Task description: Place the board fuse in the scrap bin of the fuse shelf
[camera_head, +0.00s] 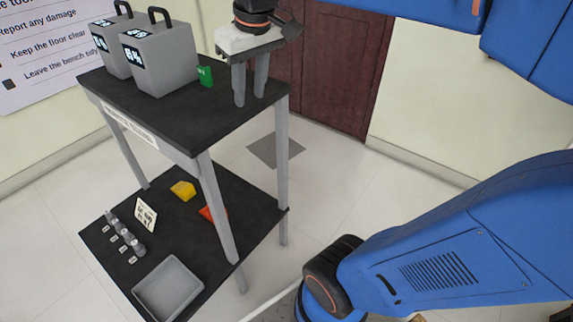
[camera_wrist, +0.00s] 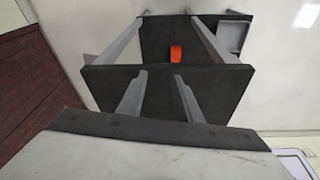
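My gripper (camera_head: 250,100) is over the right end of the fuse shelf's upper board (camera_head: 185,120), pointing down. Its two grey fingers are apart, with nothing seen between them; they also show in the wrist view (camera_wrist: 160,76). A small green block (camera_head: 205,76) stands on the upper board, left of the fingers. A yellow block (camera_head: 183,190) and a red-orange block (camera_head: 212,211) lie on the lower board; the red-orange one also shows in the wrist view (camera_wrist: 176,54). I cannot tell which is the board fuse. An open grey tray (camera_head: 185,262), seemingly the scrap bin, sits at the lower board's front.
Two grey handled blocks with number labels (camera_head: 162,62) stand on the upper board's left. Several small grey cylinders with tags (camera_head: 126,237) and a white card (camera_head: 146,215) are on the lower board. Shelf legs (camera_head: 216,205) stand between the boards. Blue panels (camera_head: 530,40) hang upper right.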

